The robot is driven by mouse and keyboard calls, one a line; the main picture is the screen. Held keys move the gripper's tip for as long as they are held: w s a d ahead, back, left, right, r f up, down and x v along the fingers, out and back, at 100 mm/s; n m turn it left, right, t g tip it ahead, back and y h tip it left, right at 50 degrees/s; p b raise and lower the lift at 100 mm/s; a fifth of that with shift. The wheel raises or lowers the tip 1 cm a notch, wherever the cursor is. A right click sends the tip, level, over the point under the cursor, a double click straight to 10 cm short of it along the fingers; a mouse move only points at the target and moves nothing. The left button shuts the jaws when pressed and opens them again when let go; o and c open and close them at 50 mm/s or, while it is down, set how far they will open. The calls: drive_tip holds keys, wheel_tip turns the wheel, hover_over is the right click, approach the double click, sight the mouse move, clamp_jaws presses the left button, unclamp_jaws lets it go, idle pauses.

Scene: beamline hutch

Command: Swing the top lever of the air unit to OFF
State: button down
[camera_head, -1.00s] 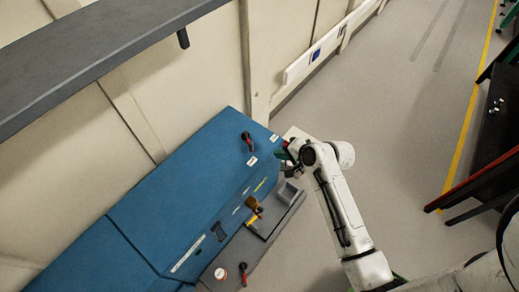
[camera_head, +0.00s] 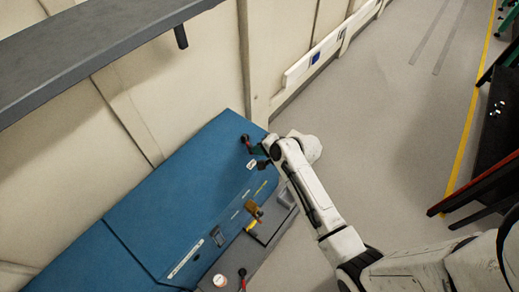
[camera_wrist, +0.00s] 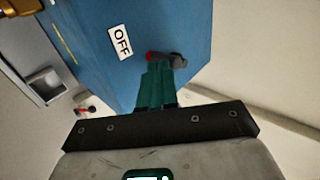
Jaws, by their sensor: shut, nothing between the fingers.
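The blue air unit (camera_head: 185,190) stands against the wall. Its top lever (camera_head: 246,140), dark with a red part, is near the far right end of the top face. A white label (camera_head: 252,164) near it is too small to read in the head view. In the wrist view a label reading OFF (camera_wrist: 120,42) lies left of the lever (camera_wrist: 177,60). My gripper (camera_head: 261,152) is beside the lever, on its right in the head view. Its green fingers (camera_wrist: 158,70) are shut and empty, with their tips at the lever. I cannot tell whether they touch it.
A brass-coloured fitting (camera_head: 254,209) and a grey tray (camera_head: 286,196) are on the unit's front side. Another red lever (camera_head: 242,276) and a round gauge (camera_head: 220,280) sit lower. A dark shelf (camera_head: 90,55) hangs upper left.

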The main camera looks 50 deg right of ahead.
drive_tip(key=shift+w+a+r+p, duration=0.25)
drive_tip(key=shift+a+p, duration=0.35)
drive_tip(key=shift+p, duration=0.25)
drive_tip(key=shift+w+a+f+p, duration=0.25)
drive_tip(key=shift+w+a+p, duration=0.1)
drive_tip(key=shift+a+p, duration=0.15)
drive_tip(key=shift+a, duration=0.1)
drive_tip(key=shift+s+d, duration=0.3)
drive_tip(key=shift+d, duration=0.5)
